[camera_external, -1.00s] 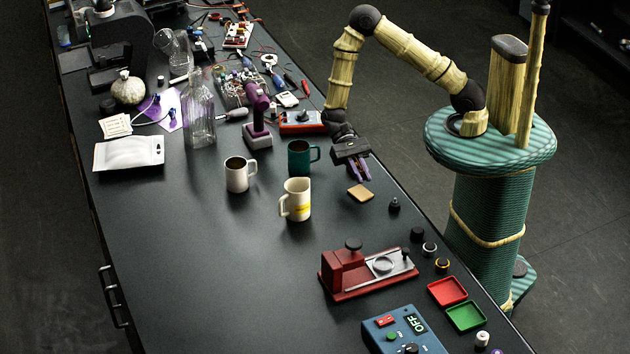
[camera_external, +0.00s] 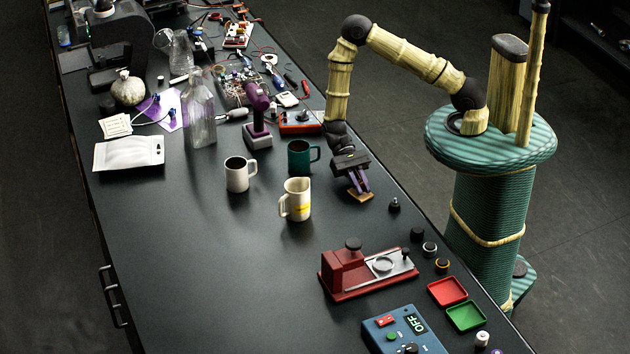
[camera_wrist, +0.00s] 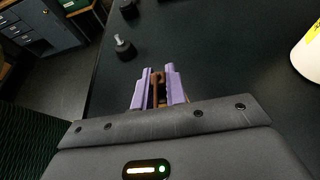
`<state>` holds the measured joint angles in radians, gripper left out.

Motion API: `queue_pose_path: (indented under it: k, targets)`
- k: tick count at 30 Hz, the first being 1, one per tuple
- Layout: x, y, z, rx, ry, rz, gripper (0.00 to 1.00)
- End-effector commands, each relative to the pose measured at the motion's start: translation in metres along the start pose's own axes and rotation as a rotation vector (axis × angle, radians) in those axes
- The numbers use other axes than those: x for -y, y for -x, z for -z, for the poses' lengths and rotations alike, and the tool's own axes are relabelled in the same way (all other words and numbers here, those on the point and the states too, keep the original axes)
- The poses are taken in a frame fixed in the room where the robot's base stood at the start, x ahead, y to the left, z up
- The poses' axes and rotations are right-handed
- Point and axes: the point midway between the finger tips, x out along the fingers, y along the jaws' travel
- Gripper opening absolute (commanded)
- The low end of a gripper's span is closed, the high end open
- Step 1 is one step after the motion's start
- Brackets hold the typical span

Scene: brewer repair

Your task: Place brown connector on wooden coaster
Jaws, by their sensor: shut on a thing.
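My gripper (camera_external: 359,182) is low over the wooden coaster (camera_external: 361,197), a small tan square near the table's right edge. Its purple fingers cover part of the coaster. In the wrist view my gripper (camera_wrist: 158,88) is shut on the brown connector (camera_wrist: 158,90), a small brown piece between the two purple fingers. In the external view the connector is too small to make out. I cannot tell whether the connector touches the coaster.
A green mug (camera_external: 300,157), a white mug (camera_external: 238,174) and a cream mug (camera_external: 296,199) stand left of my gripper. A small dark knobbed part (camera_external: 394,205) stands to the right. A red press-like device (camera_external: 365,270) is nearer the camera. The table's centre-left is clear.

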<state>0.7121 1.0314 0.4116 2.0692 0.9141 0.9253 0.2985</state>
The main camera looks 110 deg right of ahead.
Motion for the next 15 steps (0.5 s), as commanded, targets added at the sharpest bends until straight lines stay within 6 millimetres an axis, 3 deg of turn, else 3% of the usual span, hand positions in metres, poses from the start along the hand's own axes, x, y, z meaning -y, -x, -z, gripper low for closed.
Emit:
queue_pose_path:
  k: [2,3,5,15]
  targets:
    - [-0.0001,-0.0012,0.0028,0.0,-0.001,0.0,0.0]
    - [0.0,-0.0007,0.0019,0.0,0.0,0.0,0.21]
    - [0.0,-0.0007,0.0018,0.0,0.0,0.0,0.33]
    - [0.0001,0.0002,-0.0001,0.0,0.0,0.0,0.35]
